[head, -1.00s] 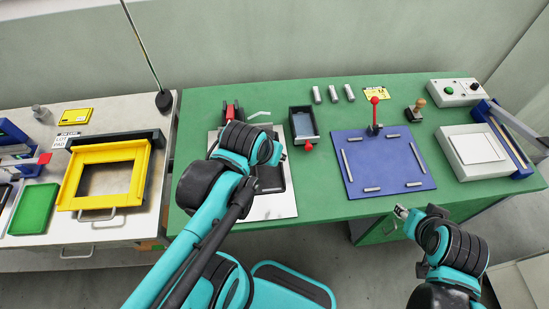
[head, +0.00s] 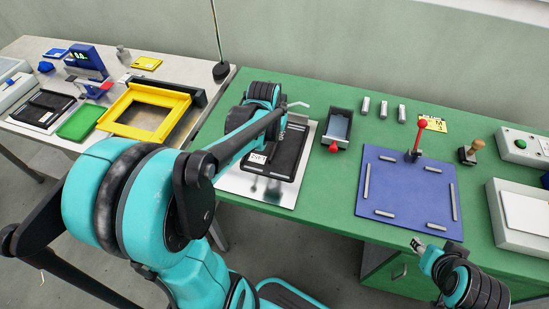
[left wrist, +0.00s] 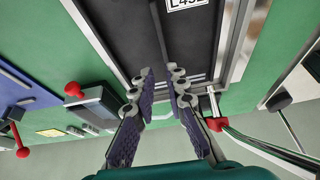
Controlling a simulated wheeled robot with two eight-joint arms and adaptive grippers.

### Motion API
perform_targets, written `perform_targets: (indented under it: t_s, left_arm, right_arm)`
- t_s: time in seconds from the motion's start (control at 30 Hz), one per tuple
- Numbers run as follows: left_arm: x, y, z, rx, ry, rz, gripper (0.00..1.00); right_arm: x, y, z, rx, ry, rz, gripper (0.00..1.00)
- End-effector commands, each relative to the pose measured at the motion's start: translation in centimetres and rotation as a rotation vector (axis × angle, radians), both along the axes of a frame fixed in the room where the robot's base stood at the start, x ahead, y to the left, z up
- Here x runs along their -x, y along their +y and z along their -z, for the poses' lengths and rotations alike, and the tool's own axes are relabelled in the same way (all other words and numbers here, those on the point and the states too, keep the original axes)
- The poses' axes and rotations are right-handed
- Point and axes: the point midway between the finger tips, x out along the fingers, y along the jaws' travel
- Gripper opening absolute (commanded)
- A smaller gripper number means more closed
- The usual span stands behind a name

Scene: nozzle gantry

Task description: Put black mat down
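The black mat (head: 287,158), with a white label, is over the silver plate (head: 240,186) on the green bench. It fills the top of the left wrist view (left wrist: 120,28). My left gripper (left wrist: 161,75) is at the mat, its fingertips close together on either side of a thin dark ridge, and looks shut on it. In the head view my left arm hides those fingers and part of the mat. Dark reflections show on the plate below the mat's near edge; I cannot tell whether mat and plate touch. My right gripper (head: 417,243) is in front of the bench, away from the mat.
A dark tray (head: 338,128) with a red knob stands right of the plate, then a blue board (head: 408,190) with a red-knobbed lever (head: 419,135). A red-handled clamp (left wrist: 215,124) is near my left fingers. A yellow frame (head: 120,127) is on the grey table.

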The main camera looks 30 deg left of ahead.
Motion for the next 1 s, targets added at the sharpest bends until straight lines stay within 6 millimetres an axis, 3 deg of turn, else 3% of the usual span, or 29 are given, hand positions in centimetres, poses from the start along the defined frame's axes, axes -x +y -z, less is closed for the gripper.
perform_targets:
  t_s: [0.43, 0.67, 0.93, 1.0]
  left_arm:
    - [-1.8, 0.9, 4.3, 0.002, 0.007, -0.006, 0.14]
    - [-3.1, 1.4, 7.5, 0.002, 0.006, -0.006, 0.14]
    - [-3.3, 1.4, 7.8, 0.002, 0.007, -0.006, 0.14]
    - [-3.3, 1.4, 7.7, 0.002, 0.006, -0.006, 0.00]
  right_arm:
    - [0.0, 0.0, 2.2, 0.000, 0.000, 0.000, 0.40]
    - [0.0, 0.0, 4.2, 0.000, 0.000, 0.000, 0.40]
    - [0.0, 0.0, 4.1, 0.000, 0.000, 0.000, 0.40]
    - [0.0, 0.0, 4.1, 0.000, 0.000, 0.000, 0.40]
